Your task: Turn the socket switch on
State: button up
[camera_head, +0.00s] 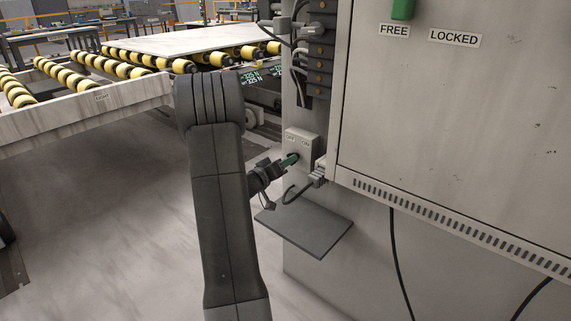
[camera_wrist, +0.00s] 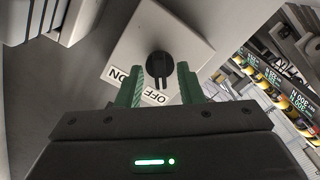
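The socket switch is a pale box (camera_head: 300,144) on the side of the grey cabinet, with small OFF and ON labels. In the wrist view its white face (camera_wrist: 188,48) carries a black rotary knob (camera_wrist: 159,68). The narrow end of the knob points toward the OFF label (camera_wrist: 155,97); the ON label (camera_wrist: 118,76) is to the left. My gripper (camera_wrist: 160,77) has its two green fingers apart, one on each side of the knob, with visible gaps. In the head view my gripper (camera_head: 290,160) is at the box front, and the knob is hidden there.
A grey shelf plate (camera_head: 308,228) juts out below the switch. A plug with a cable (camera_head: 318,176) is just right of the box. The large cabinet door (camera_head: 450,120) fills the right. A roller conveyor (camera_head: 130,55) stands behind on the left.

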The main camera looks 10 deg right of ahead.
grip_shut()
jog(key=shift+m, duration=0.4)
jog(key=shift+m+b, duration=3.3)
jog(key=shift+m, duration=4.2)
grip_release()
